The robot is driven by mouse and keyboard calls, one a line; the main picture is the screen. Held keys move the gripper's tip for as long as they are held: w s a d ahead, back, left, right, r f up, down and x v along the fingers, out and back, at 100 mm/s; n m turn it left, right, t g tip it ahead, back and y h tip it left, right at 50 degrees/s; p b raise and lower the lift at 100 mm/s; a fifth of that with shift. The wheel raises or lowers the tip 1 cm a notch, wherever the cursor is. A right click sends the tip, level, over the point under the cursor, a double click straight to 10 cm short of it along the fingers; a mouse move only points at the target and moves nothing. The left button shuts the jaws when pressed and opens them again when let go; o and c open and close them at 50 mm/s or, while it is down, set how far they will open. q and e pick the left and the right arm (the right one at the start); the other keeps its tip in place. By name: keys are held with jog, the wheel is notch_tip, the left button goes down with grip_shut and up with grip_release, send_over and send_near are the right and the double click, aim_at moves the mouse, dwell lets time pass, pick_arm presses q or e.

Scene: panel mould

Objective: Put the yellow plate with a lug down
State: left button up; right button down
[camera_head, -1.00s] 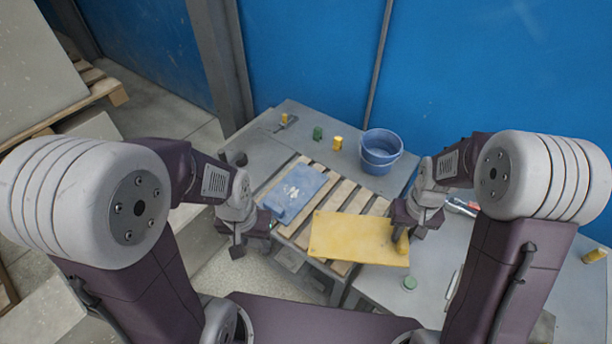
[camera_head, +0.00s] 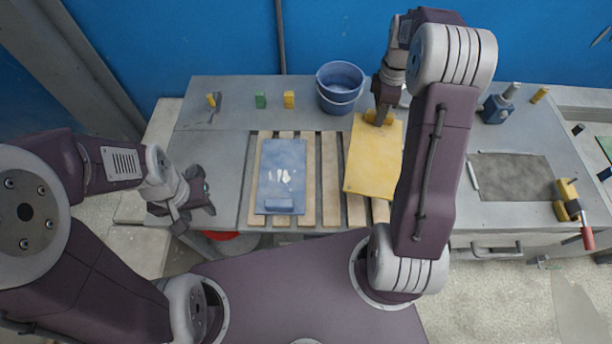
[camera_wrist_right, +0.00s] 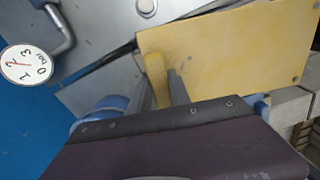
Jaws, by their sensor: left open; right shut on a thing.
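The yellow plate (camera_head: 370,165) is over the right part of the wooden slats, its long side roughly along them. My right gripper (camera_head: 381,113) is shut on its yellow lug at the far end. The wrist view shows the lug (camera_wrist_right: 156,80) between the right fingers (camera_wrist_right: 162,90) and the flat plate (camera_wrist_right: 235,50) beyond. Whether the plate touches the slats or hangs just above them, I cannot tell. My right forearm hides part of its right side. My left gripper (camera_head: 193,197) is open and empty at the table's left front edge.
A blue plate (camera_head: 283,160) lies on the slats (camera_head: 330,180), left of the yellow one. A blue bucket (camera_head: 340,88) stands behind. Small green (camera_head: 260,101) and yellow (camera_head: 289,99) blocks stand at the back. A dial gauge (camera_wrist_right: 27,64) is near my right wrist.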

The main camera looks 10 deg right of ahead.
jog(key=shift+w+d+f+n+b, duration=0.1)
jog(key=shift+w+d+n+b, duration=0.05)
jog(key=shift+d+n, duration=0.45)
jog(key=shift+w+d+n+b, duration=0.1)
jog(key=shift+d+n+b, duration=0.05)
jog(key=shift+d+n, duration=0.4)
send_over(343, 153)
notch_tip(343, 153, down, 7)
jog(key=shift+w+f, duration=0.1)
jog(key=shift+f, duration=1.9)
jog(key=shift+f, duration=0.15)
jog(key=c, duration=1.2)
grip_release()
